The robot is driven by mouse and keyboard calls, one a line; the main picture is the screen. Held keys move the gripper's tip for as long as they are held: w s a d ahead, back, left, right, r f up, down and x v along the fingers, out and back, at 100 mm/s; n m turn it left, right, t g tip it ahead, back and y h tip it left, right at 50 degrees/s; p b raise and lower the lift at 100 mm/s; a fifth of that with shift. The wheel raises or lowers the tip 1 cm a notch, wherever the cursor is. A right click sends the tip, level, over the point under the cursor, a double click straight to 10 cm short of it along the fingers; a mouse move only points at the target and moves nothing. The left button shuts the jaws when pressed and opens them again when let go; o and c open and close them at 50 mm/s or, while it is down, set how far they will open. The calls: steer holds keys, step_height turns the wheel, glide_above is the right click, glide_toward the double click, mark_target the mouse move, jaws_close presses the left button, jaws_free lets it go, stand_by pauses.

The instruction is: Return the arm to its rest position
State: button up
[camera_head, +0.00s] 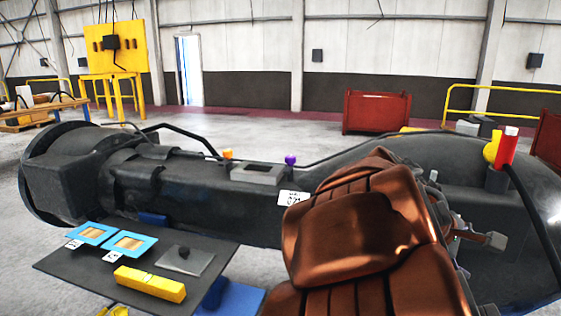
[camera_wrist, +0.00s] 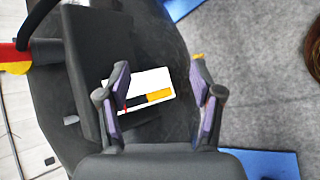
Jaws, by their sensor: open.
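My gripper (camera_wrist: 163,92) shows in the wrist view with its two dark fingers and purple pads spread apart, nothing held between them. Behind the gap is a white card (camera_wrist: 152,82) with a black and an orange patch, by a dark surface (camera_wrist: 85,50); I cannot tell how far it is from the fingertips. In the head view I cannot make out my gripper for certain.
A dark tray (camera_head: 75,265) at front left holds two blue-framed plates (camera_head: 130,243), a yellow block (camera_head: 150,284) and a grey plate (camera_head: 186,262). A red and yellow post (camera_head: 506,148) stands at right. A red bin (camera_head: 376,112) stands behind on open floor.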

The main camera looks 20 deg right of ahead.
steer(key=s+a+f+m+y, duration=0.1)
steer(key=s+a+f+y, duration=0.1)
steer(key=a+f, duration=0.3)
steer(key=s+a+f+m+y, duration=0.2)
steer(key=a+f, duration=0.4)
steer(key=a, duration=0.6)
steer(key=shift+s+a+f+m+y, duration=0.25)
steer(key=shift+s+y, duration=0.45)
steer(key=shift+y, duration=0.5)
steer(key=s+a+f+y, duration=0.1)
steer(key=s+a, duration=0.1)
steer(key=a, duration=0.2)
steer(key=s+a+f+m+g+y, duration=0.1)
steer(key=s+a+f, duration=0.1)
steer(key=s+a, duration=0.1)
steer(key=s+a+f+y, duration=0.1)
steer(key=s+a, duration=0.1)
steer(key=a, duration=0.4)
steer(key=shift+s+f+y, duration=0.15)
steer(key=shift+s+y, duration=0.15)
steer(key=shift+y, duration=0.1)
steer(key=shift+c, duration=0.2)
